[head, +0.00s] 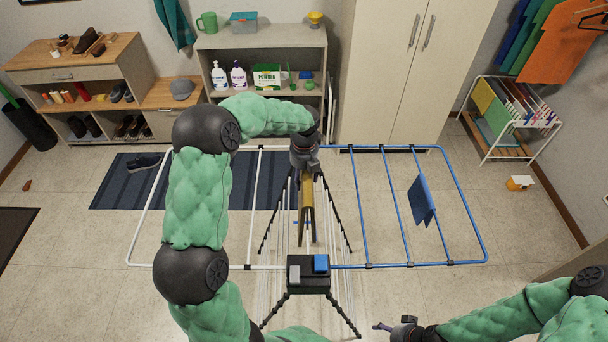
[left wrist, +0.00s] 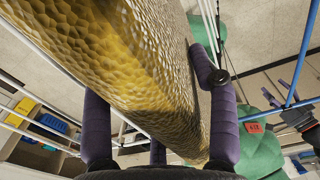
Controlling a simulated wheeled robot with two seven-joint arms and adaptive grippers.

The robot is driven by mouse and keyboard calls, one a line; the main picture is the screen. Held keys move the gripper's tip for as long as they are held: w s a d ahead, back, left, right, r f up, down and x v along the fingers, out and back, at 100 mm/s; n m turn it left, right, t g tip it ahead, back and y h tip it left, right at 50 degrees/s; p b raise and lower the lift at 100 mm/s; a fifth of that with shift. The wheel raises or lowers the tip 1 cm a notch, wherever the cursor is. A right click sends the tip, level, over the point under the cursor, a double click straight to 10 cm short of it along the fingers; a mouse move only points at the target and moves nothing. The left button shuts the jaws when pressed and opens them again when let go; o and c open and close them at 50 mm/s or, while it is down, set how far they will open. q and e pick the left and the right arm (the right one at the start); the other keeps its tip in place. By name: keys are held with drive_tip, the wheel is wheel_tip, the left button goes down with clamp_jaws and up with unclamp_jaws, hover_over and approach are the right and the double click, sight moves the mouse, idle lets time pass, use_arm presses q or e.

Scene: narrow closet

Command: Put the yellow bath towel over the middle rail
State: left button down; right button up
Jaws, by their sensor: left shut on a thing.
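The yellow bath towel (head: 307,208) hangs as a narrow folded strip from my left gripper (head: 307,174), over the central part of the drying rack (head: 250,266). In the left wrist view the towel (left wrist: 130,55) fills much of the picture and lies between the purple fingers of my left gripper (left wrist: 160,135), which is shut on it. The towel hides part of the rack's central rails, and I cannot tell whether it touches one. My right gripper (head: 384,327) is low at the bottom edge, away from the rack; its fingers are too small to read.
The rack has a white wing at left and a blue wing at right (head: 475,215). A blue cloth (head: 423,202) hangs on the blue wing. A striped mat (head: 115,188), shelf unit (head: 262,42) and wardrobe (head: 385,80) stand behind. A small rack (head: 487,142) is at far right.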

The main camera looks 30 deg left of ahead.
use_arm(q)
wheel_tip(320, 180, down, 11)
drive_tip(key=b, duration=0.5)
idle(1.6)
idle(0.4)
drive_tip(key=shift+c, duration=1.9)
unclamp_jaws()
drive_tip(key=shift+o, duration=0.5)
wheel_tip(320, 180, up, 12)
